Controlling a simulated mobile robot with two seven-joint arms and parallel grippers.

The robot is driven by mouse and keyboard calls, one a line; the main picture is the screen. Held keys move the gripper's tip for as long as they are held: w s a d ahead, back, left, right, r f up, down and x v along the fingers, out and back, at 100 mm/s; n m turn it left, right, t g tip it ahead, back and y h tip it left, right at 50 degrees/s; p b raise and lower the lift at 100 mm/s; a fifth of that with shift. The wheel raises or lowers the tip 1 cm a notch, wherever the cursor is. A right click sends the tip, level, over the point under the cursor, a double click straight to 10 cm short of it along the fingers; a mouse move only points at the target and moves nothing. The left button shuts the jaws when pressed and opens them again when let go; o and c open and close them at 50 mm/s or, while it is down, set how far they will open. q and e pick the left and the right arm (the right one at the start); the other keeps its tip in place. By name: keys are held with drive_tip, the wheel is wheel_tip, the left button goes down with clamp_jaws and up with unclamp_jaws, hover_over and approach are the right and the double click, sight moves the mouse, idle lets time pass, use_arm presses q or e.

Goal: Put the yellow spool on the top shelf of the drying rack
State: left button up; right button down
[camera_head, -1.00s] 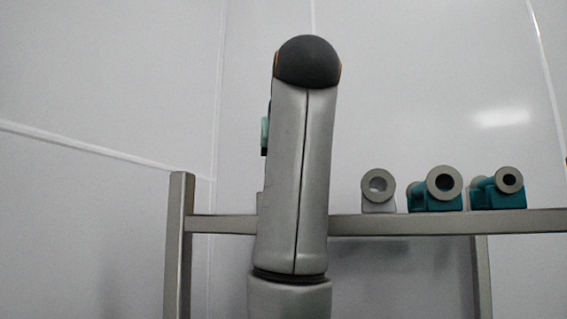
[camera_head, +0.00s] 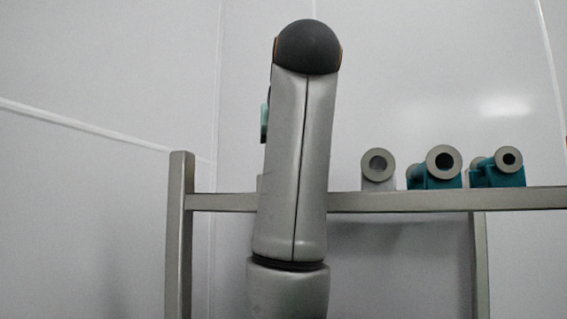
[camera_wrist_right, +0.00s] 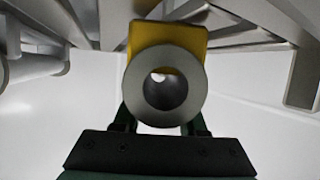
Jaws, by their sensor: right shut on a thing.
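The yellow spool (camera_wrist_right: 166,36) fills the middle of the right wrist view, with its round grey flange and open bore facing the camera. My right gripper (camera_wrist_right: 160,116) is shut on it, with dark green fingers at either side. In the head view an upright grey arm link of mine hides part of the drying rack (camera_head: 430,200); the yellow spool does not show there. The rack's highest visible rail runs across the picture behind that link. My left gripper is not in view.
On the top level stand a light grey spool (camera_head: 378,170) and two teal spools, one nearer the middle (camera_head: 434,172) and one farther right (camera_head: 498,170). The rail left of the grey spool looks clear, partly hidden by my arm. Metal rails (camera_wrist_right: 265,20) cross the wrist view's top.

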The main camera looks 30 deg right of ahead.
drive_tip(key=shift+f, duration=0.1)
drive_tip(key=shift+c, duration=1.9)
unclamp_jaws()
